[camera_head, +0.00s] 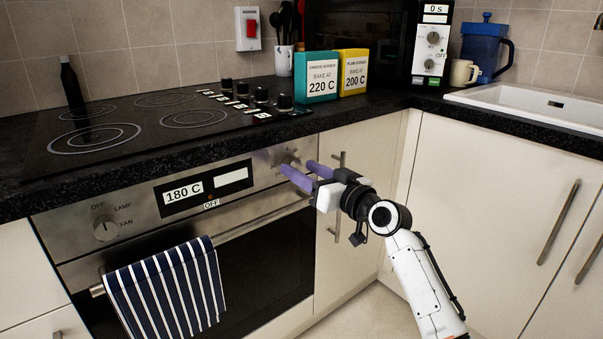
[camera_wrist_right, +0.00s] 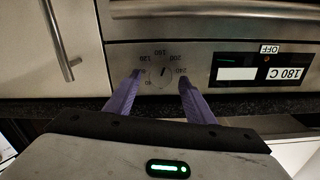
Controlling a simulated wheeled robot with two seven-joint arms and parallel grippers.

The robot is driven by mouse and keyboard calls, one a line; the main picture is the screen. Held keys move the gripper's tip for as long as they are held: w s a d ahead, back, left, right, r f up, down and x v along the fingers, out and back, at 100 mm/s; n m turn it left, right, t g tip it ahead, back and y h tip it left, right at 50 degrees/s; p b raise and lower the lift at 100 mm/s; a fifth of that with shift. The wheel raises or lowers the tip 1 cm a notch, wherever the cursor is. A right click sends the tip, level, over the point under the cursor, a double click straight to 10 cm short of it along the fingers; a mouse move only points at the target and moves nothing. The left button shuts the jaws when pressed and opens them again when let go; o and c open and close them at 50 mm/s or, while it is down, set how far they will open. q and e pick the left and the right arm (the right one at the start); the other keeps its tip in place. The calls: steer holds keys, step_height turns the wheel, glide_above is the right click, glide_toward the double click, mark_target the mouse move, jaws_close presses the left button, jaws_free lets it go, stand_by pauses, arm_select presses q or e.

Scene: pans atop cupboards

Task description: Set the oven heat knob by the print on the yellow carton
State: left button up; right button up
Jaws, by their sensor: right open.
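The yellow carton (camera_head: 353,72) stands on the counter at the back and reads "BAKE AT 200 C". The oven heat knob (camera_head: 287,157) is at the right end of the steel oven panel, partly covered by my right gripper in the head view. In the right wrist view the heat knob (camera_wrist_right: 161,73) shows with a ring of numbers, 200 among them. The oven display (camera_head: 183,191) reads 180 C. My right gripper (camera_head: 298,166) is open, one purple finger on each side of the knob. Whether the fingers touch it, I cannot tell. My left gripper is not in view.
A teal carton (camera_head: 316,76) reading 220 C stands left of the yellow one. A mode knob (camera_head: 106,228) with OFF, LAMP and FAN marks sits at the panel's left. A striped towel (camera_head: 165,288) hangs on the oven handle. Black hob knobs (camera_head: 262,95) stand above the panel.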

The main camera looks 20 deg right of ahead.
steer(key=shift+w+a, duration=0.15)
steer(key=shift+w, duration=0.2)
steer(key=shift+w+a, duration=0.1)
steer(key=shift+w, duration=0.05)
steer(key=c, duration=1.1)
steer(key=shift+o, duration=0.2)
steer(key=shift+r+m+p, duration=0.25)
steer(key=shift+m+p, duration=0.7)
steer(key=shift+m, duration=0.05)
steer(key=shift+m+p, duration=0.35)
steer(key=shift+m, duration=0.25)
steer(key=shift+f+m, duration=0.2)
steer(key=shift+m, duration=0.4)
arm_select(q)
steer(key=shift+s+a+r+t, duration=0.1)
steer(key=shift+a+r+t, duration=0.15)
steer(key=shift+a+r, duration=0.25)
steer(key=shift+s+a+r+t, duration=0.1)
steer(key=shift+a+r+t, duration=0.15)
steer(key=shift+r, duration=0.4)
arm_select(e)
steer(key=o, duration=1.1)
steer(key=shift+c, duration=0.2)
